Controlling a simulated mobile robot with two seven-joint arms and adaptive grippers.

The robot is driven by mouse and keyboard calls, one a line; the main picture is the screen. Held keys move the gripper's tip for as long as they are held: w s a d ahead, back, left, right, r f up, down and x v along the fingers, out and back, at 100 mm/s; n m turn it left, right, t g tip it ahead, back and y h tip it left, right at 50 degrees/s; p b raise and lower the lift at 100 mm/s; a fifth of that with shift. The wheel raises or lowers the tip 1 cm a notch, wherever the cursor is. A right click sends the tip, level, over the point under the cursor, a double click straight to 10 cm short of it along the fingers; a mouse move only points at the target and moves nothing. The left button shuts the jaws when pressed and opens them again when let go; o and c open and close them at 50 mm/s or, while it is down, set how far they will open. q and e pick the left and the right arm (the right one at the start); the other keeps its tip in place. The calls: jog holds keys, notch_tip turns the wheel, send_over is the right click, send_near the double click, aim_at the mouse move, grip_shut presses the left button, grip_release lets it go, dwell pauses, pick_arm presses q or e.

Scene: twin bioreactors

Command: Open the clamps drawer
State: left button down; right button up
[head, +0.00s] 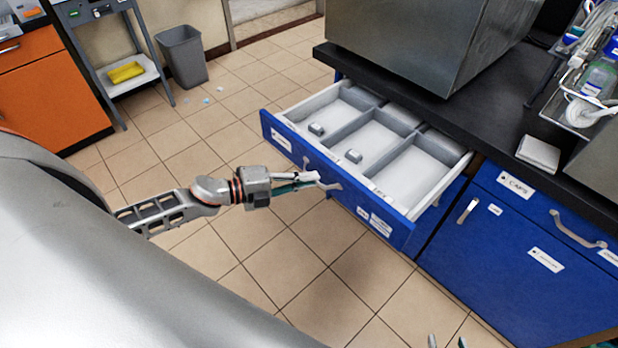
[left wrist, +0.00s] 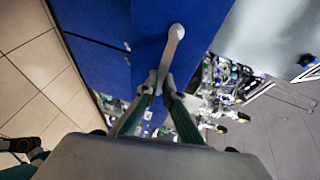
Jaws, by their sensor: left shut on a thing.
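The blue drawer (head: 283,140) is pulled well out from under the black counter, and its sectioned inside shows. I cannot read its small labels, so I cannot confirm it is the clamps drawer. Two small grey-green pieces (head: 317,129) lie in separate compartments. My left gripper (head: 318,181) is shut on the pale handle (head: 332,186) at the drawer's front. In the left wrist view, the handle (left wrist: 173,42) runs between the closed fingertips (left wrist: 160,88). Only the fingertips of my right gripper (head: 446,342) show at the bottom edge, apart with nothing between them.
A large metal box (head: 400,45) stands on the black counter (head: 460,120) above the drawer. A closed caps drawer (head: 530,205) is to its right. A tray of bottles and tubing (head: 597,85) is at far right. Tiled floor before the drawer is clear. A grey bin (head: 183,55) stands behind.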

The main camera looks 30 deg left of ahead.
pick_arm(q)
jog(key=c, duration=2.2)
grip_release()
jog(key=shift+s+a, duration=0.1)
jog(key=shift+a, duration=0.05)
jog(key=v, duration=1.1)
jog(key=shift+s+a+r, duration=0.2)
jog(key=shift+s, duration=0.1)
jog(key=s+d+f+n+y, duration=0.2)
jog(key=s+d+f+n, duration=0.1)
jog(key=n, duration=0.4)
jog(key=s+d+f+n+g+y+p, duration=0.1)
jog(key=s+d+f+n+y, duration=0.2)
jog(key=d+f+n, duration=0.3)
jog(key=s+d+f+n+y, duration=0.3)
jog(key=s+d+f+n, duration=0.1)
jog(key=f+n, duration=0.3)
jog(key=shift+d+n, duration=0.25)
jog(key=shift+n, duration=0.55)
